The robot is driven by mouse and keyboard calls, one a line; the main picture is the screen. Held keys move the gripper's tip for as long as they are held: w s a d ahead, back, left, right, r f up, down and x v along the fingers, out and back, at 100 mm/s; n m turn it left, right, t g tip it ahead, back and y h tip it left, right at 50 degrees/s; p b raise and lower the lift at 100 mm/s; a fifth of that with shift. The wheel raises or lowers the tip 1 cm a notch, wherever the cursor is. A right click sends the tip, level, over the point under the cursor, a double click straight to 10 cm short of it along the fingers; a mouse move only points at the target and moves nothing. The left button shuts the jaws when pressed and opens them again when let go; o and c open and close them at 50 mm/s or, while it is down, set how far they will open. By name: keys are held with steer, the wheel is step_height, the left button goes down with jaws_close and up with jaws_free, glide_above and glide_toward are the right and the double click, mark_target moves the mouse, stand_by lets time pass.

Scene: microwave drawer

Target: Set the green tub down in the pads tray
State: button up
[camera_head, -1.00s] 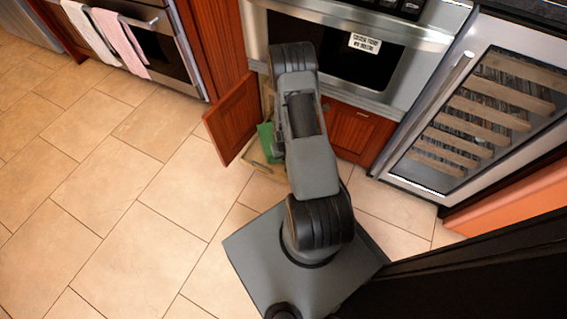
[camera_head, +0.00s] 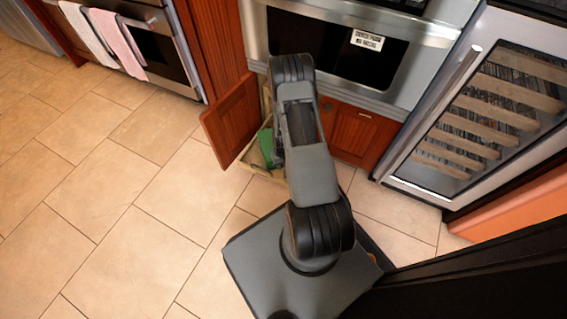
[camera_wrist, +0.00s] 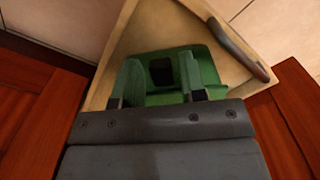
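The green tub (camera_wrist: 160,65) shows in the wrist view inside a pale wooden tray (camera_wrist: 135,42), with a dark square patch in its middle. My gripper (camera_wrist: 158,80) reaches over the tub, with a finger base at each side. Two upright green slabs stand at the fingers. I cannot tell whether they are tub walls or finger faces, or whether the fingers press on the tub. In the head view the green tub (camera_head: 265,146) is partly hidden by my arm, within the pulled-out tray (camera_head: 262,172). Whether it touches the tray floor is unclear.
An open wooden cabinet door (camera_head: 231,118) stands left of the tray. A dark handle (camera_wrist: 240,50) is on the tray's front. A wine cooler (camera_head: 480,110) stands to the right. Tiled floor (camera_head: 110,220) is clear to the left.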

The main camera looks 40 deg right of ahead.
steer(key=shift+o, duration=0.9)
steer(key=w+a+r+n+p, duration=0.1)
steer(key=a+r+p, duration=0.15)
steer(key=r, duration=0.95)
steer(key=w+a+r+p, duration=0.1)
steer(key=r+p, duration=0.2)
steer(key=r, duration=0.9)
steer(key=s+a+r+n+t, duration=0.1)
steer(key=s+a+r, duration=0.5)
steer(key=r, duration=0.4)
steer(key=s+a+r+n+t, duration=0.1)
steer(key=s+a+r, duration=0.5)
steer(key=r, duration=0.5)
steer(key=shift+a+t, duration=0.2)
steer(key=shift+t, duration=0.1)
steer(key=shift+r, duration=0.1)
